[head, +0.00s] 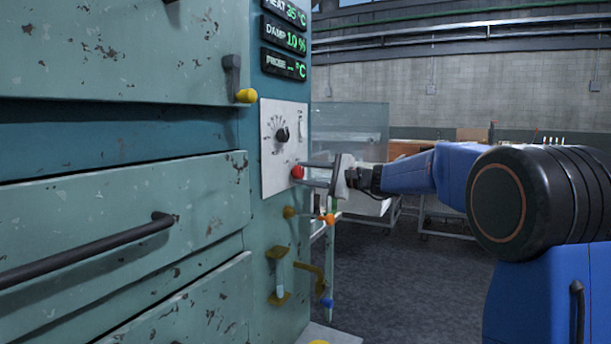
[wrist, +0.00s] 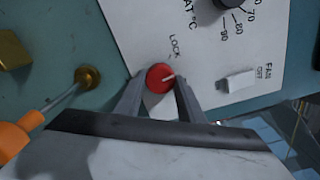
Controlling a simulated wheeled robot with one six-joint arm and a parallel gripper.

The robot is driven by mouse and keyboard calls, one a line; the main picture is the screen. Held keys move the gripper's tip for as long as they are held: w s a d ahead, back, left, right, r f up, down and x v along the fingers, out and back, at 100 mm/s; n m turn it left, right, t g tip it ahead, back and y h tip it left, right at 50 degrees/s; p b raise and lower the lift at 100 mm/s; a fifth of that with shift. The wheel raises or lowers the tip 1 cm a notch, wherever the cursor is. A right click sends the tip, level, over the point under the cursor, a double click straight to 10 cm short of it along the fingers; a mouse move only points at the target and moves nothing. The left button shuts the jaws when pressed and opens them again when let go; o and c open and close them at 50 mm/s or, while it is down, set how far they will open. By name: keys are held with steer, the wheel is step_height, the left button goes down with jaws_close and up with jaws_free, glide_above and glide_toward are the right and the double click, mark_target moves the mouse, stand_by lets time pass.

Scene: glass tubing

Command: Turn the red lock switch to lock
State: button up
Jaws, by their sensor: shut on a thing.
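The red lock switch (head: 297,172) is a round red knob low on a white control panel (head: 270,160) on the teal cabinet. The word LOCK (wrist: 174,46) is printed just above the knob. My gripper (head: 308,174) is at the panel, and its two grey fingers are shut on the red knob, one on each side.
A black dial (head: 282,134) sits above the knob. A white FAN switch (wrist: 238,80) is beside it. An orange-tipped lever (head: 328,219) and a yellow-tipped lever (head: 246,96) stick out nearby. Drawers with a black handle (head: 90,250) are at left. Open floor lies to the right.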

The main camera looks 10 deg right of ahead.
steer(key=n, duration=0.3)
steer(key=shift+n, duration=2.2)
steer(key=o, duration=1)
steer(key=shift+o, duration=0.2)
steer(key=shift+d, duration=0.1)
steer(key=v, duration=1.7)
steer(key=shift+s+d, duration=0.1)
